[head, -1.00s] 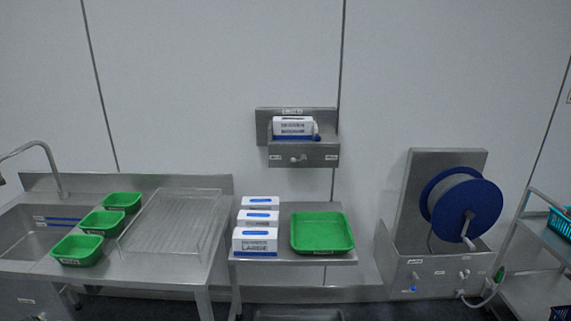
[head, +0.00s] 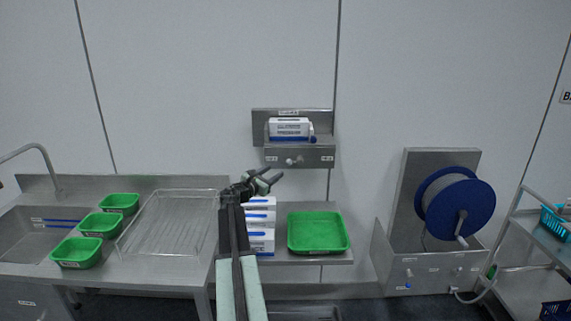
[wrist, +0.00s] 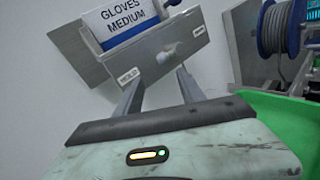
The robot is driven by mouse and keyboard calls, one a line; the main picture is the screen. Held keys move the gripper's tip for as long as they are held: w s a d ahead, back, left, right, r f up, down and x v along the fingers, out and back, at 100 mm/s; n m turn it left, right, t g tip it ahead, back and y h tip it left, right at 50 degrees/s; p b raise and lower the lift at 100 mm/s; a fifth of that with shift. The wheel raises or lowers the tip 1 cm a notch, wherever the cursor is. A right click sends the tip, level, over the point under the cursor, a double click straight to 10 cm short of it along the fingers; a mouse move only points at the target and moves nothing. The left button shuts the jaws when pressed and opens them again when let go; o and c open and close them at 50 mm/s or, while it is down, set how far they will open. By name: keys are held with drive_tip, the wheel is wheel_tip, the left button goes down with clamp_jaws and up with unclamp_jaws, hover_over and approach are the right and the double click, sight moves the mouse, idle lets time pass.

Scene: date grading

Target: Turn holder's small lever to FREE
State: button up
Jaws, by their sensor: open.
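The steel glove-box holder (head: 327,152) is on the wall, with a white and blue gloves box (head: 289,128) in it. The small pale lever (head: 291,161) is on its front face. In the wrist view the lever (wrist: 168,53) sits between a HOLD label (wrist: 128,76) on the left and another label (wrist: 199,29), too small to read, on the right. Which label it points to is unclear. My gripper (head: 271,176) is open and empty, below and left of the lever in the head view. In the wrist view its fingers (wrist: 160,80) are apart, below the lever and not touching it.
A blue-ended piece (head: 312,139) shows at the holder's right end. Below stand stacked glove boxes (head: 262,218), partly hidden by my arm, and a green tray (head: 318,232). A hose reel (head: 455,207) is to the right. The wall around the holder is clear.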

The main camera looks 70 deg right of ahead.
drive_tip(key=x, duration=0.8)
drive_tip(key=shift+s+d+r, duration=0.2)
drive_tip(key=shift+s, duration=0.2)
